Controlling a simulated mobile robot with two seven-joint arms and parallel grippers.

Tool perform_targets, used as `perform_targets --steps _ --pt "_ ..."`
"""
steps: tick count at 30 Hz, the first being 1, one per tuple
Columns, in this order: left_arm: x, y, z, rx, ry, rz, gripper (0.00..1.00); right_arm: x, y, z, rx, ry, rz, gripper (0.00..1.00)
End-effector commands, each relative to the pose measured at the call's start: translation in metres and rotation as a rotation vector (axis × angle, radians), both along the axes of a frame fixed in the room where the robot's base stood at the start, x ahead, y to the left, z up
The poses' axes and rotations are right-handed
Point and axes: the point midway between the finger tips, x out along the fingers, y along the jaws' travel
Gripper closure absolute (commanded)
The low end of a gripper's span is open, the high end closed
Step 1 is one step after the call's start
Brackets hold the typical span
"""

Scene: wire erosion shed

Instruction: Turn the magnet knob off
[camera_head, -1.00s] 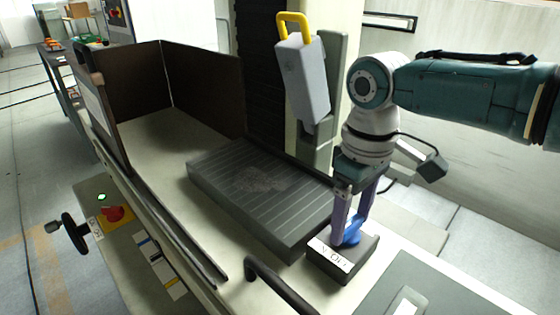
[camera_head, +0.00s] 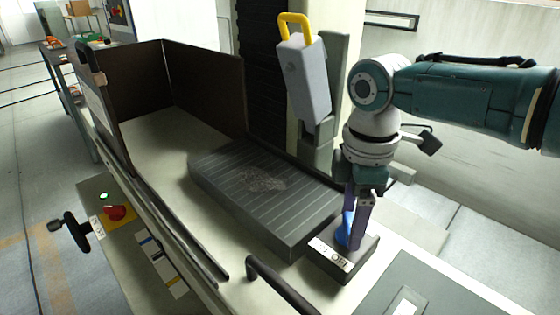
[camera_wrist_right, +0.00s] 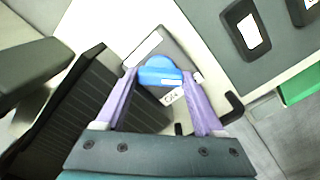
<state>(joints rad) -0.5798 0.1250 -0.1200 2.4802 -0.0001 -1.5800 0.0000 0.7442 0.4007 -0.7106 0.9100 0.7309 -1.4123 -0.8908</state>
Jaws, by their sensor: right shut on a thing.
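The blue magnet knob (camera_head: 346,222) sits on a dark box (camera_head: 357,266) at the front right end of the ribbed grey magnet plate (camera_head: 225,182). The fingers partly hide the knob in the head view. My left gripper is not in view.
A dark speckled patch (camera_head: 262,179) lies on the plate. Brown splash walls (camera_head: 205,95) stand behind it. A grey holder with a yellow handle (camera_head: 295,20) hangs above. A black curved handle (camera_head: 280,285) is close in front of the box.

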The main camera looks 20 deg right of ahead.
Motion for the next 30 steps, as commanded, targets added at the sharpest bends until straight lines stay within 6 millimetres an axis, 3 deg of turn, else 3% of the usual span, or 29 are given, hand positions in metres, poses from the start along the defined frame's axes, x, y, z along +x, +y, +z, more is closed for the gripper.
perform_targets --steps 20,21,28,30 --pt "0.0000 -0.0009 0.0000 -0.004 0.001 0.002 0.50 0.0000 0.0005 0.0003 0.001 0.001 0.066 0.86" --pt "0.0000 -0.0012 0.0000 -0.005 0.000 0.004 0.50 0.0000 0.0005 0.0003 0.001 0.001 0.066 0.28" --pt "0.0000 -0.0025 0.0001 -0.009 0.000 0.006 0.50 0.0001 0.0004 0.0003 0.001 0.000 0.064 0.02" --pt "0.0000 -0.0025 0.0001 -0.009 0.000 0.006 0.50 0.0000 0.0003 0.0002 0.001 0.000 0.063 0.00"
